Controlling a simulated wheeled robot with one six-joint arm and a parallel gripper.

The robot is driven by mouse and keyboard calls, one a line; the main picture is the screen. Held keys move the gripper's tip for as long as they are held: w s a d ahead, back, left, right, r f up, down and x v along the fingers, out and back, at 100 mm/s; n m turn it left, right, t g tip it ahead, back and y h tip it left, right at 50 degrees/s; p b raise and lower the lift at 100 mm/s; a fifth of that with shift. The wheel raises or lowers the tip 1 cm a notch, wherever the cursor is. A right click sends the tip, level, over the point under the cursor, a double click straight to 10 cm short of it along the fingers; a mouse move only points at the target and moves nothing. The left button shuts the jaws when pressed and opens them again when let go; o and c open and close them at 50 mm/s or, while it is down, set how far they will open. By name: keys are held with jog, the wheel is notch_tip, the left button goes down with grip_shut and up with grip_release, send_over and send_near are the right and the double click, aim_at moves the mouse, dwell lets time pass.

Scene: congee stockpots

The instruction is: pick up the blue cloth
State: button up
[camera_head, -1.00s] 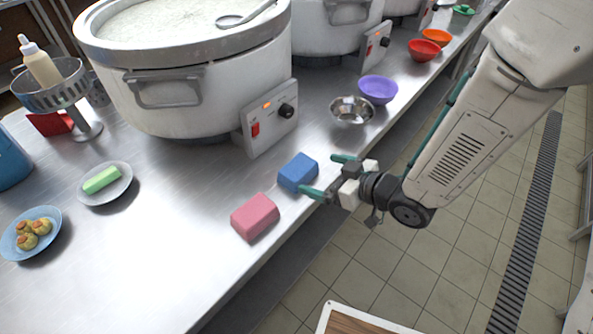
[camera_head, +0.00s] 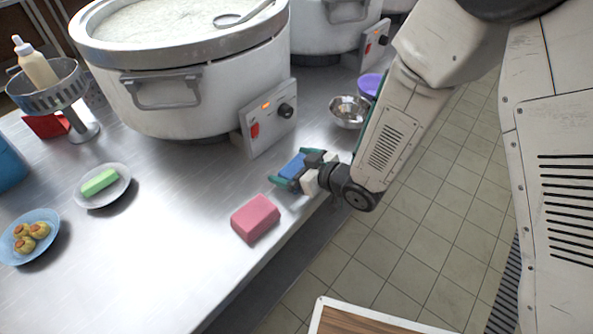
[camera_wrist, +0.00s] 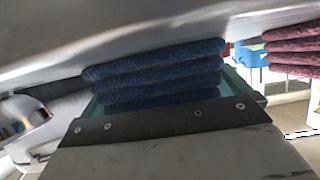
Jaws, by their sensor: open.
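The blue cloth (camera_head: 292,167) is a folded block near the front edge of the steel counter. In the wrist view the blue cloth (camera_wrist: 155,75) shows as a stack of dark blue folds straight ahead. My gripper (camera_head: 288,172) is open, with its teal fingers on either side of the cloth. In the wrist view my gripper (camera_wrist: 160,95) has the folds between its fingers; whether the fingers touch the cloth cannot be told. Part of the cloth is hidden by my gripper.
A folded pink cloth (camera_head: 255,219) lies just left of my gripper. A large white stockpot (camera_head: 190,90) with a control box (camera_head: 268,118) stands behind. A steel bowl (camera_head: 348,111) and a purple bowl (camera_head: 369,86) are to the right.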

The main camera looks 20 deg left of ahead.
aim_at(294, 161)
jog(key=c, duration=0.7)
jog(key=shift+r, duration=0.1)
notch_tip(294, 161, up, 10)
jog(key=shift+f, duration=0.1)
jog(key=shift+o, duration=0.4)
jog(key=shift+w+r+t, duration=0.3)
jog(key=w+d+f+m+t+h, duration=0.1)
jog(key=w+d+m+t+h, duration=0.25)
jog(key=w+d, duration=0.45)
jog(key=w+d+f+m+t+h, duration=0.1)
jog(key=w+d+f+m+h, duration=0.1)
jog(key=d, duration=0.9)
jog(key=w+d+f+m+t+h, duration=0.2)
jog(key=w+d+m+h, duration=0.2)
jog(key=d, duration=0.8)
jog(key=w+d+f+m+t+h, duration=0.1)
jog(key=w+d+f+m+h, duration=0.2)
jog(key=d, duration=0.8)
jog(key=shift+d+m, duration=0.2)
jog(key=shift+m, duration=0.35)
